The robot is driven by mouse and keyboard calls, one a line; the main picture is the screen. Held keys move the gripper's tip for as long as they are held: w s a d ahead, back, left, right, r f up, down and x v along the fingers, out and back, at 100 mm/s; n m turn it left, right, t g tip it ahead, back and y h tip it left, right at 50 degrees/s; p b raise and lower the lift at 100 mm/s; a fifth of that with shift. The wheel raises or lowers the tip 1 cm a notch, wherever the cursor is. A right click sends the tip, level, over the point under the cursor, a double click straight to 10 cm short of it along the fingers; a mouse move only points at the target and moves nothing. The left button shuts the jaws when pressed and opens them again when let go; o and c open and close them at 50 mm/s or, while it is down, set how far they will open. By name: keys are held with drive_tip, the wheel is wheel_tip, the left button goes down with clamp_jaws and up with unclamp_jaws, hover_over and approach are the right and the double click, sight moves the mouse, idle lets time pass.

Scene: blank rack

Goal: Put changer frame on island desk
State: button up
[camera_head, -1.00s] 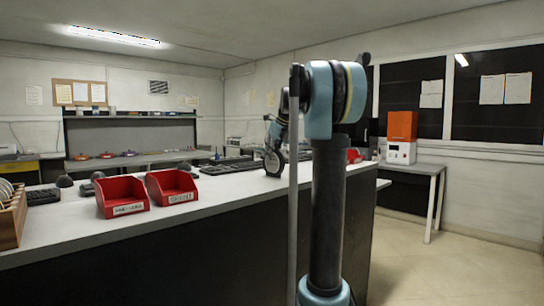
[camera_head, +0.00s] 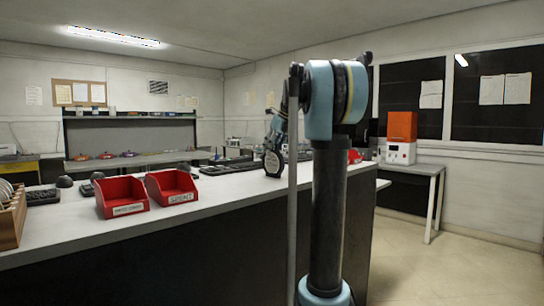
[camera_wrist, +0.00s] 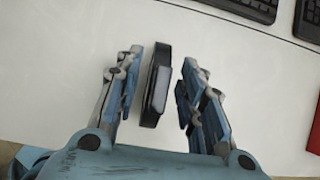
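The changer frame, as I take it, is a thin dark piece with a grey face (camera_wrist: 157,83). In the wrist view it lies between my two fingers, seen nearly edge-on, over the white island desk (camera_wrist: 60,70). Narrow gaps show on both sides of it, so my gripper (camera_wrist: 158,88) looks open around it. In the head view it stands upright at the desk's far right end (camera_head: 272,163), just below my gripper (camera_head: 276,130). Its foot seems to rest on the desk (camera_head: 225,192). My arm's upright link hides part of that area.
Two red bins (camera_head: 122,196) (camera_head: 172,187) stand on the desk's left half, by a wooden rack (camera_head: 12,215). Dark keyboards (camera_head: 228,167) lie along the back; their corners show in the wrist view (camera_wrist: 250,8). A side table (camera_head: 425,169) holds an orange-topped machine (camera_head: 401,135).

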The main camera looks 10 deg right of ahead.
drive_tip(key=v, duration=0.9)
